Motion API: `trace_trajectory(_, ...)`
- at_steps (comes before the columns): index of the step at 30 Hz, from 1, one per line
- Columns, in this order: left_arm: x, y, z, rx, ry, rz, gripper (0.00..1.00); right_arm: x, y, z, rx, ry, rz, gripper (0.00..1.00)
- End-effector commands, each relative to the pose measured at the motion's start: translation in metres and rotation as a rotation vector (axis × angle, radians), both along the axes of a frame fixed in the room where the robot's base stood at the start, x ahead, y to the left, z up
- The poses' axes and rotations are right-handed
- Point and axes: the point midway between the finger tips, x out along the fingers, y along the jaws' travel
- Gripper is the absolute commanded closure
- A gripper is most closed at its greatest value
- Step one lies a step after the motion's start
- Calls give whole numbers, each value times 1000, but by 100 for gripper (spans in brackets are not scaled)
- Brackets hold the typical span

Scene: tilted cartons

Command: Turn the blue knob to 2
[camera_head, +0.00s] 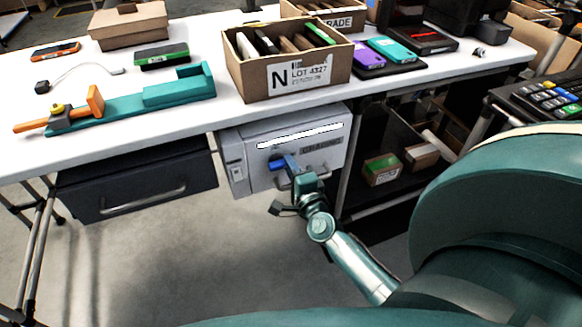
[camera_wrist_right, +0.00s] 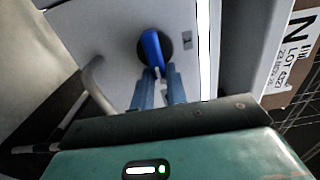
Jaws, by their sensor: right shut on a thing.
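The blue knob (camera_head: 277,164) is on the front of a grey box under the table labelled "GRADING" (camera_head: 258,180). In the right wrist view the knob (camera_wrist_right: 152,48) shows as a blue lever on a dark round base, its lower end between the fingertips. My right gripper (camera_head: 291,166) reaches the box front from below and right. In the right wrist view its two blue fingers (camera_wrist_right: 158,76) are shut on the knob. No number marks around the knob are legible. My left gripper is not in view.
A curved handle (camera_wrist_right: 97,85) sticks out beside the knob. The white table (camera_head: 190,118) above holds an open carton (camera_head: 290,85), phones and a teal fixture (camera_head: 140,105). A dark drawer (camera_head: 135,185) hangs to the left, a shelf (camera_head: 385,200) stands right.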

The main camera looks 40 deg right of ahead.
Motion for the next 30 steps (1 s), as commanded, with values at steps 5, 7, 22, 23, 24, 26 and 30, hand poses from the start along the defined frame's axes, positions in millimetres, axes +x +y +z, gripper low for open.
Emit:
trace_trajectory(5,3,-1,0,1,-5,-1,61,0,0,0,6,0,0,100)
trace_trajectory(7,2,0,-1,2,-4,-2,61,0,0,0,6,0,0,100)
trace_trajectory(22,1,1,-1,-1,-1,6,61,0,0,0,3,0,0,64)
trace_trajectory(23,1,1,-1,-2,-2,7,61,0,0,0,3,0,0,64)
trace_trajectory(24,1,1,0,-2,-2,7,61,0,0,0,3,0,0,64)
trace_trajectory(26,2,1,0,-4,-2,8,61,-2,1,0,2,1,0,64)
trace_trajectory(30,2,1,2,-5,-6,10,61,-16,4,-1,2,3,0,64)
